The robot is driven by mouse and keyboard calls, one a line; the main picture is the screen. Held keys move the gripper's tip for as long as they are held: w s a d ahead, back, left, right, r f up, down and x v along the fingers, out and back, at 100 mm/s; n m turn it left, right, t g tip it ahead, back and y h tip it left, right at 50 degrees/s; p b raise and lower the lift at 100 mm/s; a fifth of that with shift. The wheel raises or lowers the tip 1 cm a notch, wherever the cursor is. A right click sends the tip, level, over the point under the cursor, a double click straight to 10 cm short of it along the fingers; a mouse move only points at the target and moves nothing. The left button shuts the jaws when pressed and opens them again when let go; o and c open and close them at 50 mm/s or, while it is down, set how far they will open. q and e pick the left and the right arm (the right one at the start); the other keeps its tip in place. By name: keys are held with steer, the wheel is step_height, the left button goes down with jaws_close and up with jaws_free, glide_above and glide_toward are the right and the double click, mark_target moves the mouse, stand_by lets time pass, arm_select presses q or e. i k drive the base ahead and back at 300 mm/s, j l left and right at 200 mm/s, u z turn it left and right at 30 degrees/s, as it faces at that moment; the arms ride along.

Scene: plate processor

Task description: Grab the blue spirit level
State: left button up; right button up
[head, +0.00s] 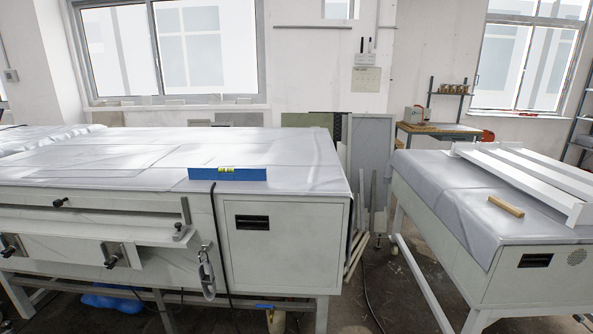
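A blue spirit level (228,174) with a small yellow vial in its middle lies on the grey sheet covering the left machine table (285,258). It is close to the table's front edge, with its long side roughly along that edge. Nothing touches it apart from the sheet beneath. Neither of my grippers shows in the head view.
A second covered table (460,222) stands at the right, with white rails (525,178) and a wooden block (506,206) on it. A floor gap with leaning strips separates the tables. Clamps (112,255) and a hanging strap (207,272) project from the left machine's front.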

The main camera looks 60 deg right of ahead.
mark_target(195, 172)
steer(key=z, duration=2.35)
steer(key=j+z, duration=0.4)
steer(key=i+j+z, duration=0.1)
steer(key=j+z, duration=0.55)
steer(key=z, duration=0.2)
steer(key=k+j+z, duration=0.1)
steer(key=j+z, duration=0.3)
steer(key=k+j+z, duration=0.1)
steer(key=j+z, duration=0.15)
steer(key=z, duration=0.15)
